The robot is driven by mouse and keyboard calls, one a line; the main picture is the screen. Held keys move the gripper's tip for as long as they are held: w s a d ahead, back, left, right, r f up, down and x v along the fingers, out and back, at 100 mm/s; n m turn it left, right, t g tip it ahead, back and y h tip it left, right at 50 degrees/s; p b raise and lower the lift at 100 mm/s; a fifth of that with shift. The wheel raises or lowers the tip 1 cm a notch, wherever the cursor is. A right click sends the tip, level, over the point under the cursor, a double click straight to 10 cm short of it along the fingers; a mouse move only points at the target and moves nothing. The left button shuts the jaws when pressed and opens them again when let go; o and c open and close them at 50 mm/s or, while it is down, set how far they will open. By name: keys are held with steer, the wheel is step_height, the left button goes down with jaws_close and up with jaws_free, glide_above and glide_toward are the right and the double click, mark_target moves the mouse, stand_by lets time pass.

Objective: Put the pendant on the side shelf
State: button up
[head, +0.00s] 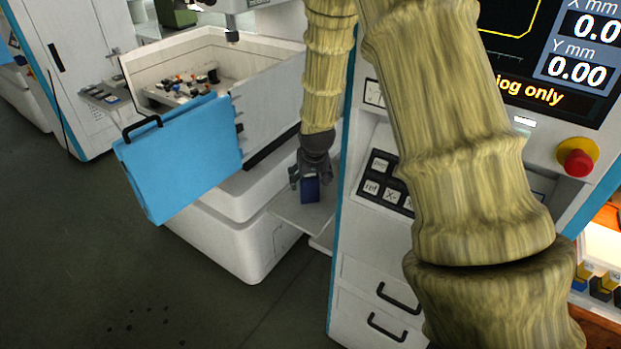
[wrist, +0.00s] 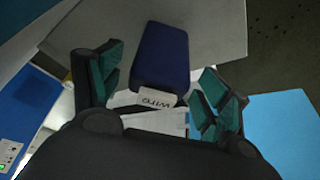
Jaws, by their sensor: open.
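A dark blue box-shaped thing (head: 310,189) is at the side shelf (head: 291,211), a pale flat ledge beside the machine. I cannot tell surely that it is the pendant; no other likely one shows. In the wrist view the blue thing (wrist: 168,55) has a white label with small dark lettering at its near end, and the grey shelf (wrist: 218,28) lies behind it. My gripper (head: 308,180) is right above it. In the wrist view my gripper (wrist: 160,75) is open, its fingers on either side with visible gaps. Whether it rests fully on the shelf is unclear.
A light blue open door (head: 180,157) with a black handle hangs left of the shelf, before the white machine tank (head: 270,95). The control console with keys (head: 385,185) and a red stop button (head: 578,160) stands right. Floor at left is clear.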

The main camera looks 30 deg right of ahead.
steer(key=shift+r, duration=0.2)
steer(key=b+v, duration=0.3)
steer(key=v, duration=0.9)
steer(key=shift+s+f, duration=0.1)
stand_by(2.0)
